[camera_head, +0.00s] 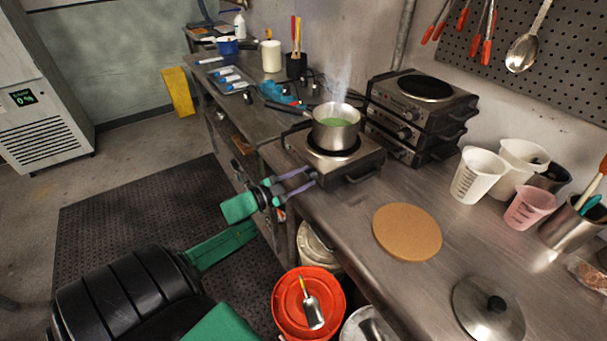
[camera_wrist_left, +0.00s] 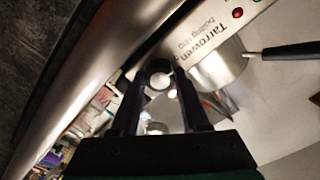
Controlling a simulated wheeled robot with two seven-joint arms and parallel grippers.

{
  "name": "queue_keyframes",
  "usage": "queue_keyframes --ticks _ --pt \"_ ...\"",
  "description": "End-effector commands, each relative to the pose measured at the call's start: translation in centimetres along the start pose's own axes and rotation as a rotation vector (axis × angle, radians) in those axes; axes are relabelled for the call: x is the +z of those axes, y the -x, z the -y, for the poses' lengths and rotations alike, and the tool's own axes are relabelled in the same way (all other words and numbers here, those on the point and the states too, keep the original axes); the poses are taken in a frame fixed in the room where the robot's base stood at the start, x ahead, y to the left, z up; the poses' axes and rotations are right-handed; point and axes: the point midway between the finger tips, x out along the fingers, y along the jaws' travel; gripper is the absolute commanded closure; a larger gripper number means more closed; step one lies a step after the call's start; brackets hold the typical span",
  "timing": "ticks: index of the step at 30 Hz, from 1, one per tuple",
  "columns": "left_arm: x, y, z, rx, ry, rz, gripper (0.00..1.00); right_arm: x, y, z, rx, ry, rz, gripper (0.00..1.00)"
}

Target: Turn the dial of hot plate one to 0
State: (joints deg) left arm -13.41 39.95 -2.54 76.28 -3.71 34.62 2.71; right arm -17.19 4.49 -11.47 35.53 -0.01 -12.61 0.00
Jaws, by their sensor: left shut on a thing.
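The hot plate (camera_head: 368,160) in use is a low steel box on the bench, with a steaming steel pot (camera_head: 336,133) of green liquid on its ring. My left gripper (camera_head: 312,179) reaches its front face from the left, and its fingers are shut on the dial. In the left wrist view the round pale dial (camera_wrist_left: 160,80) lies between the two dark fingertips, below the "Tarrowen boiling ring" panel (camera_wrist_left: 205,40) with a red light. The dial's marks and pointer are not readable. In the head view the fingers hide the dial. My right gripper is not in view.
Stacked hot plates (camera_head: 418,110) stand behind to the right. The pot's handle (camera_head: 288,108) sticks out to the left. A cork mat (camera_head: 407,232), a lid (camera_head: 488,308) and white beakers (camera_head: 479,175) are on the bench. A red bucket (camera_head: 283,308) stands on the floor below.

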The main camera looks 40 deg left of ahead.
Motion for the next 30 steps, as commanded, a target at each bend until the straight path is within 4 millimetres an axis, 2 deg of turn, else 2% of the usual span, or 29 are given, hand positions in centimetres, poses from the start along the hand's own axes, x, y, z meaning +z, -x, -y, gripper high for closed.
queue_keyframes --ticks 9,22,23,24,25,30 --pt "0.04 0.02 -0.03 0.0 0.088 0.001 1.0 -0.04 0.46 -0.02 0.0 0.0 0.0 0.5" --pt "0.07 0.02 -0.08 0.001 0.096 0.002 1.0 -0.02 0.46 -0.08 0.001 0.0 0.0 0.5" --pt "0.07 0.02 -0.08 0.001 0.096 0.002 0.43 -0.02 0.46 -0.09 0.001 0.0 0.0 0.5" --pt "0.07 0.02 -0.08 0.001 0.096 0.002 0.28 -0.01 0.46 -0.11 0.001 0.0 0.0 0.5" --pt "0.06 0.02 -0.08 0.001 0.095 0.001 0.25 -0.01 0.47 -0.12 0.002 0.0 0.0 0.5" --pt "0.04 0.01 -0.06 0.001 0.094 0.001 0.25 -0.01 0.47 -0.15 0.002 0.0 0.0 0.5"
